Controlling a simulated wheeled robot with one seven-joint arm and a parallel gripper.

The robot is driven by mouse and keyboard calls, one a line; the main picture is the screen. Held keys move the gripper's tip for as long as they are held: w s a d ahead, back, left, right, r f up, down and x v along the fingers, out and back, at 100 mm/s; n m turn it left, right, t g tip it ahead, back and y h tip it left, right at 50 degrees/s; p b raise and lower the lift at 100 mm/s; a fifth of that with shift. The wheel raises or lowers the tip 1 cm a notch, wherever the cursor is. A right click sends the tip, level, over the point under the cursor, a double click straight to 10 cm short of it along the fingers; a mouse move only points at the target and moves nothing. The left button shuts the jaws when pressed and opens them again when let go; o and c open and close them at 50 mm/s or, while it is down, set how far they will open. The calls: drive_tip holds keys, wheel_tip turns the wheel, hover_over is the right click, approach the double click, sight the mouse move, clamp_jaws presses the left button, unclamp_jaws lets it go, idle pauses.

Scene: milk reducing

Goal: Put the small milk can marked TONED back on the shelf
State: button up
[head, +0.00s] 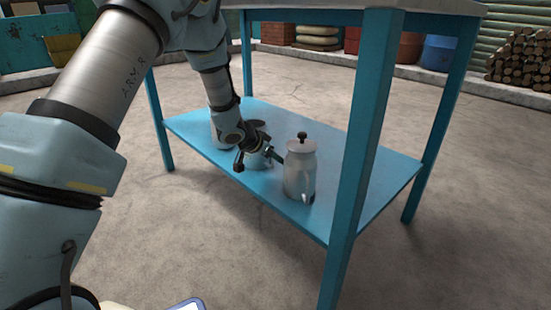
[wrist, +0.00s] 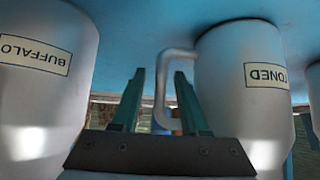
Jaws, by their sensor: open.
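The small milk can marked TONED (wrist: 245,85) is a pale metal can in the right half of the wrist view, standing on the blue lower shelf (wrist: 150,25), which appears at the top there. Its handle (wrist: 168,100) points toward my gripper (wrist: 160,95). My gripper is open, with its teal fingers on either side of the handle. The head view shows my gripper (head: 276,155) low among the cans on the lower shelf (head: 380,190). I cannot tell which can there is TONED.
A can marked BUFFALO (wrist: 40,80) stands close on the left in the wrist view. Another can (wrist: 314,80) shows at the right edge. In the head view, a lidded can (head: 300,170) stands beside my gripper. A blue table leg (head: 360,150) rises at the front.

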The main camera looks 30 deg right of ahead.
drive_tip(key=shift+r+p, duration=0.2)
drive_tip(key=shift+p, duration=0.15)
drive_tip(key=p+v, duration=0.2)
drive_tip(key=v, duration=1)
drive_tip(key=s+a+r+n+y, duration=0.1)
drive_tip(key=s+a+n+y, duration=0.2)
drive_tip(key=a, duration=1)
drive_tip(key=s+a+r+n+y, duration=0.2)
drive_tip(key=a+n, duration=0.4)
drive_tip(key=a, duration=0.7)
drive_tip(key=s+a+r+n+y, duration=0.1)
drive_tip(key=s+a+n+y, duration=0.2)
drive_tip(key=a, duration=1)
drive_tip(key=shift+s+r+n+g+y, duration=0.35)
drive_tip(key=shift+s+n, duration=0.4)
drive_tip(key=shift+n, duration=0.35)
drive_tip(key=shift+a, duration=0.1)
wheel_tip(320, 180, up, 46)
drive_tip(key=p, duration=4.5)
drive_tip(key=shift+f, duration=0.2)
